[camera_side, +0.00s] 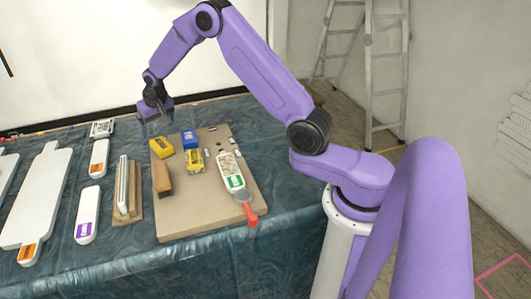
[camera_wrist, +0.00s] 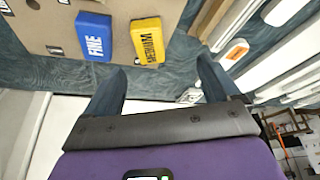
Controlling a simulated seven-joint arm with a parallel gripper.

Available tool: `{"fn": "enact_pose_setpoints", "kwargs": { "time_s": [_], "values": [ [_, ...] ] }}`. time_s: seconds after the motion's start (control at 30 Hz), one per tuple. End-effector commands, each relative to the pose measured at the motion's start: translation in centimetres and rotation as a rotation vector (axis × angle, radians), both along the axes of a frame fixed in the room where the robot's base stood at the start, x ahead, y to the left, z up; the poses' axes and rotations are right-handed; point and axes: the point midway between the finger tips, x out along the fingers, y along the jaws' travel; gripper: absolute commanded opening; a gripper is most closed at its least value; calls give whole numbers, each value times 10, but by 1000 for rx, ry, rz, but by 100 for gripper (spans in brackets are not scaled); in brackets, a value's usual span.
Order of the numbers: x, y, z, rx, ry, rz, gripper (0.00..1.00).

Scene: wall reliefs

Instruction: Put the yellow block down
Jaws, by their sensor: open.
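The yellow block (camera_side: 161,147) lies at the back left corner of the tan board (camera_side: 215,205). In the wrist view the yellow block (camera_wrist: 147,41) shows the word MEDIUM and lies beyond the fingertips, apart from them. A blue block (camera_side: 189,139) sits beside it on the board; in the wrist view the blue block (camera_wrist: 94,36) reads FINE. My gripper (camera_side: 154,115) is raised above the table behind the yellow block. In the wrist view my gripper (camera_wrist: 161,76) has its two fingers spread wide with nothing between them.
The board also holds a second yellow item (camera_side: 195,160), a brown block (camera_side: 163,179), a green-labelled white bottle (camera_side: 231,171) and a red-handled tool (camera_side: 249,212). White boards (camera_side: 38,197) and several white-handled tools lie to the left on the dark cloth (camera_side: 140,265).

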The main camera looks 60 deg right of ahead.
Motion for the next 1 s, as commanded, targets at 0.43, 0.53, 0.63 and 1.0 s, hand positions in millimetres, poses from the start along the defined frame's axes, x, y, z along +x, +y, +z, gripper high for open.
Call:
{"fn": "enact_pose_setpoints", "kwargs": {
  "time_s": [0.43, 0.53, 0.63, 1.0],
  "values": [
    [-113, 127, 64, -20, 111, 443, 89],
    [-149, 144, 74, -27, 137, 545, 89],
    [-188, 157, 83, -36, 163, 647, 89],
    [-339, 163, 102, -78, 258, 1031, 89]
  ]
}}
